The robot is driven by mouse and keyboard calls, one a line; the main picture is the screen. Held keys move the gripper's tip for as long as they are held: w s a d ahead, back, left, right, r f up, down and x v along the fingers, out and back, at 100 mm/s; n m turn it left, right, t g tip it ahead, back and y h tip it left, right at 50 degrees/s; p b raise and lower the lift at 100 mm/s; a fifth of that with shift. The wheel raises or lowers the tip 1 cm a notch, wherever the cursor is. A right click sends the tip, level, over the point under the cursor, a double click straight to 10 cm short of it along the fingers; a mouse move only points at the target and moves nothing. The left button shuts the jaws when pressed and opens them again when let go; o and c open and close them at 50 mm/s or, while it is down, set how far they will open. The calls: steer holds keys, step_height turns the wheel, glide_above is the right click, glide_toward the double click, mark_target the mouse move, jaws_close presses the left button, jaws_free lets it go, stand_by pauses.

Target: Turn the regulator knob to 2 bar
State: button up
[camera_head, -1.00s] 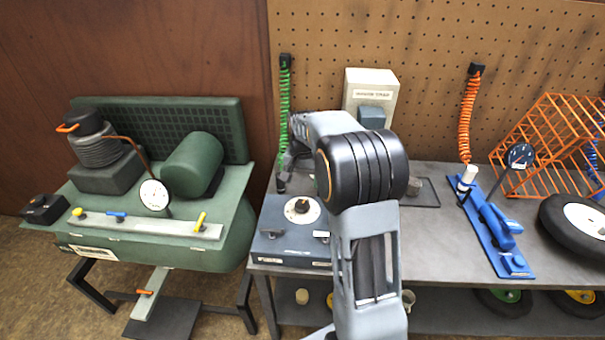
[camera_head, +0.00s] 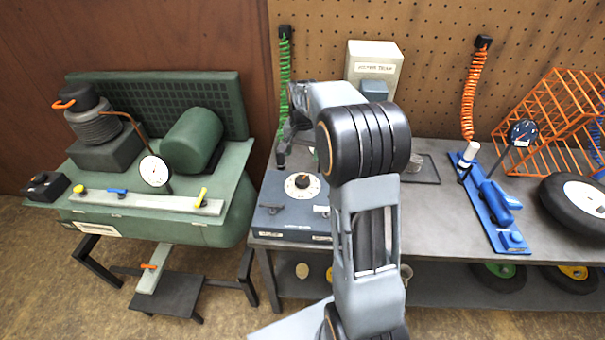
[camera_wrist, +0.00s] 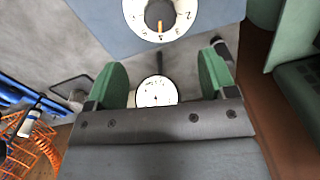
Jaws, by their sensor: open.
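The regulator knob (camera_head: 302,183) is dark and sits on a round white dial on top of a blue-grey box (camera_head: 285,220) on the bench. The knob (camera_wrist: 158,14) also shows at the top edge of the wrist view, partly cut off, with an orange pointer toward the picture's bottom. I cannot surely read its number. A round white gauge (camera_wrist: 156,92) shows between the fingers, lower in the wrist view; its reading is too small to tell. My gripper (camera_wrist: 163,62) has green fingers, wide apart and empty, clear of the knob. In the head view, my arm partly hides the bench behind the box.
A green compressor (camera_head: 205,225) with its own gauge (camera_head: 154,171) stands to the left. A blue tool (camera_head: 492,205), a black wheel (camera_head: 558,205) and an orange wire basket (camera_head: 550,120) are at the right. A light box (camera_head: 372,62) is at the back.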

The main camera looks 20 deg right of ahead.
mark_target(302, 180)
step_height(302, 180, down, 12)
steer(key=shift+f+p, duration=0.1)
steer(key=shift+p, duration=0.4)
steer(key=c, duration=0.9)
